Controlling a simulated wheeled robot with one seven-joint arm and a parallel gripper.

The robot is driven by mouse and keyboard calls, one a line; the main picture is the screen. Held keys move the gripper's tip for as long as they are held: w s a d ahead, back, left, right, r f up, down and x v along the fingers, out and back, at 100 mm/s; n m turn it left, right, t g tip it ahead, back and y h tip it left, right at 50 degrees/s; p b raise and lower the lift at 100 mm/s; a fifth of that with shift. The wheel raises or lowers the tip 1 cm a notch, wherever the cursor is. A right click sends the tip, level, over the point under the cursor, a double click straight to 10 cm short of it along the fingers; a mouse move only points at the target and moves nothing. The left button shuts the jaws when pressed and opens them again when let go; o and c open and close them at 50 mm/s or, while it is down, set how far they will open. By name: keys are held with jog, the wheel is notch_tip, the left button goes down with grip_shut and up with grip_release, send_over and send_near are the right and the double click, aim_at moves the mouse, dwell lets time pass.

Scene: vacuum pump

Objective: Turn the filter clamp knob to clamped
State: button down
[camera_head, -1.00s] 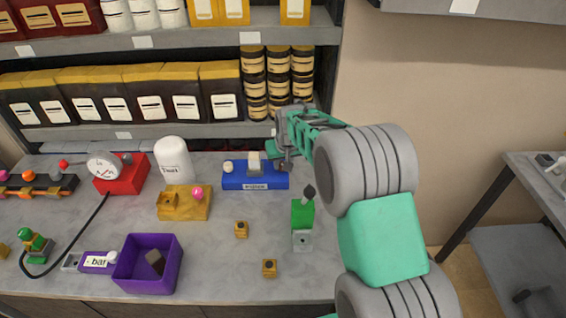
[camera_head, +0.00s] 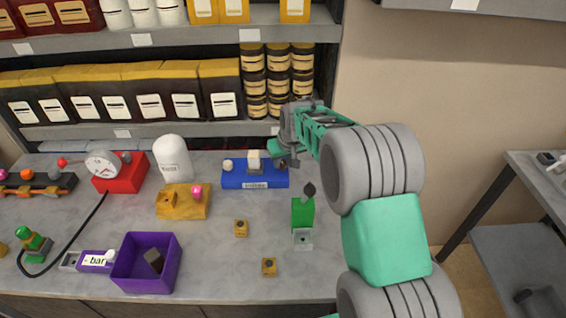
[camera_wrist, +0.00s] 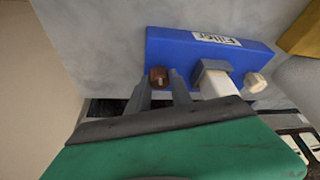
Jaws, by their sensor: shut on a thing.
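The blue filter block (camera_head: 236,181) stands at the back of the bench. In the wrist view the same block (camera_wrist: 175,50) carries a white label reading "Filter". A small brown-red knob (camera_wrist: 158,77) sits on its side, between my two fingertips. My gripper (camera_wrist: 161,88) is shut on this knob; in the head view my gripper (camera_head: 285,161) is at the block's right end and hides the knob. How far the knob is turned cannot be told.
A green block with a dark lever (camera_head: 303,215) stands right of the filter block. Left are a yellow block with a pink knob (camera_head: 184,205), a white canister (camera_head: 172,160) and a red gauge base (camera_head: 125,180). A purple bin (camera_head: 147,285) stands in front. Shelves rise behind.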

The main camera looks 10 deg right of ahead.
jog(key=n+y+b, duration=0.1)
jog(key=n, duration=0.3)
jog(key=shift+d+f+g+b, duration=0.1)
jog(key=shift+d+g+b, duration=0.05)
jog(key=shift+g+b, duration=0.2)
jog(key=n+y, duration=0.1)
jog(key=n, duration=0.1)
jog(key=n+g, duration=0.1)
jog(key=n, duration=0.1)
jog(key=shift+w+d+n+y, duration=0.1)
jog(key=shift+w+n+y, duration=0.05)
jog(key=shift+n+y, duration=0.25)
jog(key=n+p, duration=0.1)
jog(key=n+g+p, duration=0.1)
jog(key=n, duration=0.1)
jog(key=n+g+y+p, duration=0.1)
jog(key=n, duration=0.1)
jog(key=shift+w+r+p, duration=0.1)
jog(key=shift+r+p, duration=0.2)
jog(key=shift+f+n+g+p, duration=0.1)
jog(key=shift+n+g+p, duration=0.25)
jog(key=shift+n+p, duration=0.85)
jog(key=shift+f, duration=0.1)
jog(key=c, duration=1.2)
grip_release()
jog(key=shift+o, duration=0.2)
